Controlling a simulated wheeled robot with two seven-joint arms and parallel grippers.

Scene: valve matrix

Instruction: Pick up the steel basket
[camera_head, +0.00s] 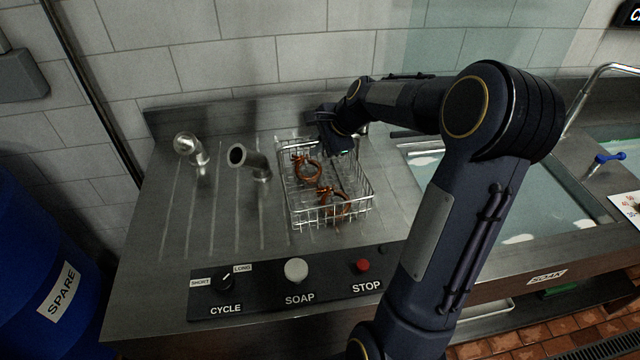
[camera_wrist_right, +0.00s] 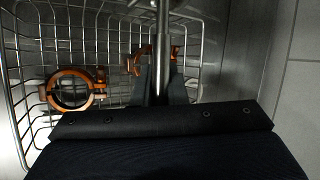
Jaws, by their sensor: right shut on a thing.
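The steel basket (camera_head: 300,212) is a wire basket on the steel counter, left of the sink. It holds copper-coloured ring clamps (camera_head: 308,170), which also show in the right wrist view (camera_wrist_right: 70,90). My right gripper (camera_head: 328,125) is at the basket's back edge, pointing down. In the right wrist view its jaws (camera_wrist_right: 160,80) are shut around an upright metal bar of the basket, seen close up. The fingertips are partly hidden in the head view by the gripper's own body. My left gripper is not in view.
Two bent steel pipe pieces (camera_head: 250,162) (camera_head: 190,148) stand left of the basket. A control panel (camera_head: 290,283) with CYCLE, SOAP and STOP lies in front. A water-filled sink (camera_head: 545,200) is at right. A tiled wall (camera_head: 230,50) rises close behind. A blue barrel (camera_head: 50,270) stands left.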

